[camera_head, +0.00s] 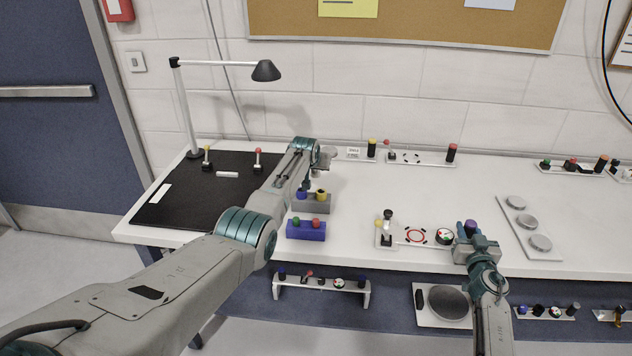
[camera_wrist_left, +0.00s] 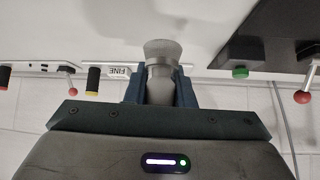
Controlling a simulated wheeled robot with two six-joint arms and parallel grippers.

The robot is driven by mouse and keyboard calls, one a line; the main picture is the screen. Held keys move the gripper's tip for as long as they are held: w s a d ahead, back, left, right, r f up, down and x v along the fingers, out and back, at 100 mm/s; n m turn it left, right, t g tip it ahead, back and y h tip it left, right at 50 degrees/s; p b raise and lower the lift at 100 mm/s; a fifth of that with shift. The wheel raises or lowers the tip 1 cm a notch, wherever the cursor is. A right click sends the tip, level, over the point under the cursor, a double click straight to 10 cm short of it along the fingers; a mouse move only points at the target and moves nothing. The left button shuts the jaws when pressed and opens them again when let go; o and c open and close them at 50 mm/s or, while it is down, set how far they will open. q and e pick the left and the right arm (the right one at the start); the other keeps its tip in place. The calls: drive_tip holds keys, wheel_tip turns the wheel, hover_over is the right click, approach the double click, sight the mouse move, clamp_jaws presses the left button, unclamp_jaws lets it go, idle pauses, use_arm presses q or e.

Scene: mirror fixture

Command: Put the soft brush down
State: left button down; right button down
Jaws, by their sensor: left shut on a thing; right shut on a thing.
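The soft brush (camera_wrist_left: 162,52), a grey handle with a pale flared head, is clamped between the two dark blue fingers of my left gripper (camera_wrist_left: 160,88) in the left wrist view. In the head view my left arm reaches to the back of the white bench (camera_head: 400,185), right of the black mat, and its wrist hides most of the gripper and brush. I cannot tell whether the brush touches the bench.
The black mat (camera_head: 185,205) with a lamp (camera_head: 265,71) lies left. A FINE plate (camera_head: 353,152) and black post (camera_head: 371,148) stand near the left wrist. Grey (camera_head: 312,203) and blue (camera_head: 306,231) knob blocks sit in front. The bench's middle back has free room.

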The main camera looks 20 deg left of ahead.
sight(314, 175)
use_arm(q)
drive_tip(key=shift+f, duration=2.5)
drive_tip(key=c, duration=1.2)
unclamp_jaws()
drive_tip(key=shift+c, duration=0.2)
drive_tip(key=shift+r, duration=0.1)
drive_tip(key=shift+s+r, duration=0.25)
drive_tip(key=shift+v, duration=3.3)
drive_tip(key=shift+f, duration=0.1)
